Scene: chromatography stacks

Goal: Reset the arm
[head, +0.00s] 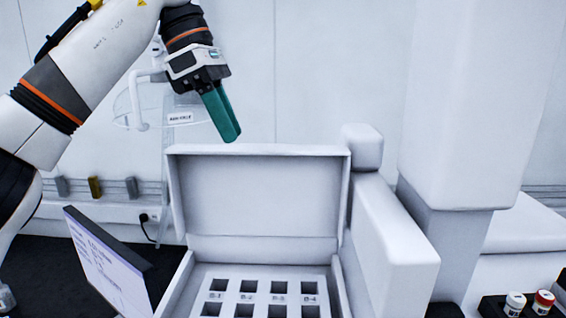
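My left arm comes in from the upper left. Its gripper (231,136) has teal fingers that point down and slightly right. The fingers lie together with no clear gap between the tips, and I see nothing held in them. The gripper hangs just above and behind the top edge of the open lid (260,190) of a white box. My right gripper is not in view.
The white box holds a tray (265,275) of square slots labelled B-1 to B-4. A tilted display panel (108,262) stands at its left. A tall white column (480,100) rises at the right.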

